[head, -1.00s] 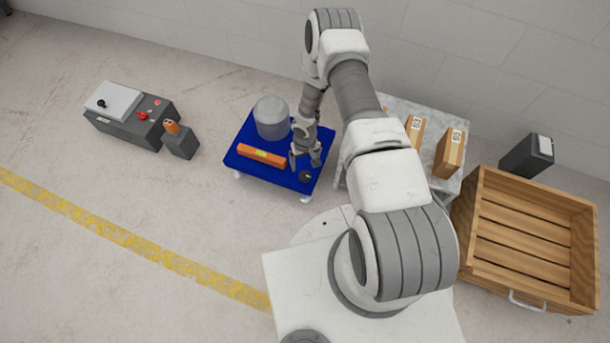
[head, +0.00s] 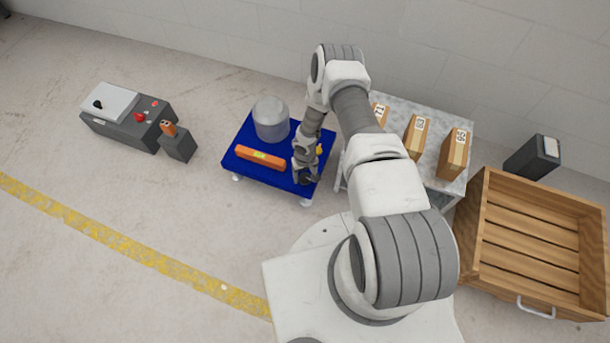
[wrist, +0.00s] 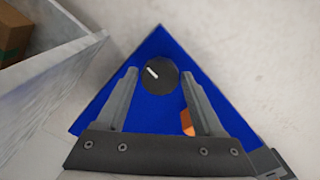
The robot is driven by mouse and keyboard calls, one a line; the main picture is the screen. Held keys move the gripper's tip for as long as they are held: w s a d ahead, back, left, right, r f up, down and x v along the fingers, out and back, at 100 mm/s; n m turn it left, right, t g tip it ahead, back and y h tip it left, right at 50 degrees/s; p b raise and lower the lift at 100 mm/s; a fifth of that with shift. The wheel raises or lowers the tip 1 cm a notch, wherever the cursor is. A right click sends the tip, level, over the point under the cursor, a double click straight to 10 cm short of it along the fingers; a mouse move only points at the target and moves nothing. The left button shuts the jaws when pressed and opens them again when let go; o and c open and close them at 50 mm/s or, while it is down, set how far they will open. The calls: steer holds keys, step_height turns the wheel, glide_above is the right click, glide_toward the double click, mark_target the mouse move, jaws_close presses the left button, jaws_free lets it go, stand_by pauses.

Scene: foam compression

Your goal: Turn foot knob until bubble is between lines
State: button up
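The foot knob (wrist: 158,75) is a round black disc with a white mark, on the corner of the blue platform (wrist: 154,50). It lies between the tips of my gripper (wrist: 160,76) in the wrist view. The fingers stand open on either side, with a gap visible to the knob. In the head view my gripper (head: 304,178) is down over the platform's front right corner, largely covering the knob. The orange spirit level (head: 260,158) lies on the platform, with a yellow-green vial; its bubble and lines are too small to make out.
A grey cylinder (head: 271,119) stands on the platform behind the level. A grey table (head: 395,112) with several labelled brown blocks is close on the right, and a wooden crate (head: 530,245) stands further right. A control box (head: 125,118) sits at the left.

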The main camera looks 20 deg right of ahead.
steer(key=c, duration=1)
steer(key=shift+o, duration=0.2)
steer(key=n, duration=0.5)
steer(key=shift+n, duration=0.4)
steer(key=n, duration=0.5)
steer(key=shift+n, duration=0.4)
steer(key=o, duration=1.4)
steer(key=shift+c, duration=0.2)
